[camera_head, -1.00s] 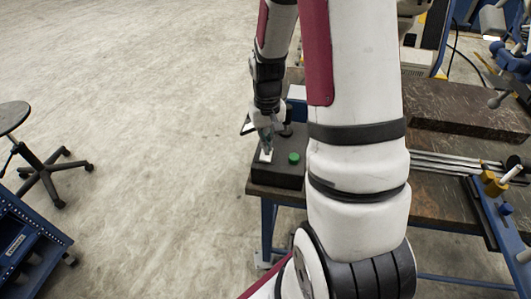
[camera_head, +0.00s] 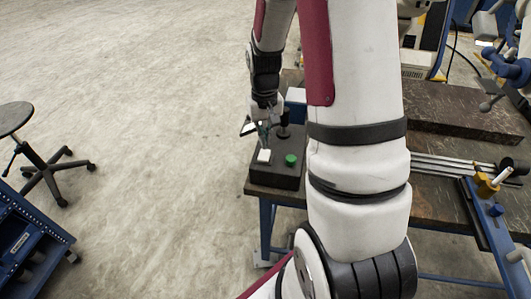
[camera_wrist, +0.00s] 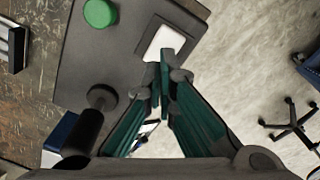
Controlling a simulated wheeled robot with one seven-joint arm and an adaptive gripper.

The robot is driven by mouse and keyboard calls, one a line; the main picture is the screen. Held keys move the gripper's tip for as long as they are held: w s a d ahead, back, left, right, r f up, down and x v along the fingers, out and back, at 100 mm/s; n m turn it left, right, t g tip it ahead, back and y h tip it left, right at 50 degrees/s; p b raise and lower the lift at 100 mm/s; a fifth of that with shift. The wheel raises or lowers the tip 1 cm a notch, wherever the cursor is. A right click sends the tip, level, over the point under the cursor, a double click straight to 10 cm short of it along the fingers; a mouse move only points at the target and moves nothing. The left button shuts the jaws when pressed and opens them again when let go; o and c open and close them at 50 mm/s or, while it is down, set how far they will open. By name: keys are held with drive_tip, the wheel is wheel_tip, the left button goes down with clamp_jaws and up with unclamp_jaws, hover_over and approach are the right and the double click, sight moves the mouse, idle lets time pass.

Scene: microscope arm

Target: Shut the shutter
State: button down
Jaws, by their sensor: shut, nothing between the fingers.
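A dark control box (camera_head: 275,178) sits at the near left corner of the workbench. On its top are a white square switch (camera_head: 264,155), a green round button (camera_head: 290,160) and a black-knobbed lever (camera_head: 283,120). No part is clearly marked as the shutter. My gripper (camera_head: 264,138) is just behind and above the white switch. In the wrist view, my gripper (camera_wrist: 161,78) is shut and empty, its tips overlapping the near edge of the white switch (camera_wrist: 165,42). The green button (camera_wrist: 100,13) and the lever (camera_wrist: 88,120) stand to its left. Contact with the switch cannot be told.
The workbench (camera_head: 425,205) extends right, with a dark slab (camera_head: 465,110) and metal rods (camera_head: 445,165) on it. My arm hides the bench's middle. A stool (camera_head: 40,150) and blue cabinet (camera_head: 30,240) stand left. The floor between is clear.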

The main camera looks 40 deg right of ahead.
sight(264, 152)
drive_tip(key=shift+r+p, duration=0.9)
drive_tip(key=shift+r, duration=0.8)
drive_tip(key=s+a+r+n+t, duration=0.1)
drive_tip(key=s+a+r, duration=0.1)
drive_tip(key=a+r, duration=0.45)
drive_tip(key=s+a+r+n+t, duration=0.1)
drive_tip(key=s+a+r, duration=0.15)
drive_tip(key=r, duration=0.65)
drive_tip(key=s+a+r+n+t, duration=0.1)
drive_tip(key=s+a+r, duration=0.3)
drive_tip(key=s, duration=0.2)
drive_tip(key=s+a+r+n+t, duration=0.1)
drive_tip(key=s+a+r+t, duration=0.1)
drive_tip(key=s+a+r, duration=0.2)
drive_tip(key=s+a, duration=0.1)
drive_tip(key=s, duration=0.2)
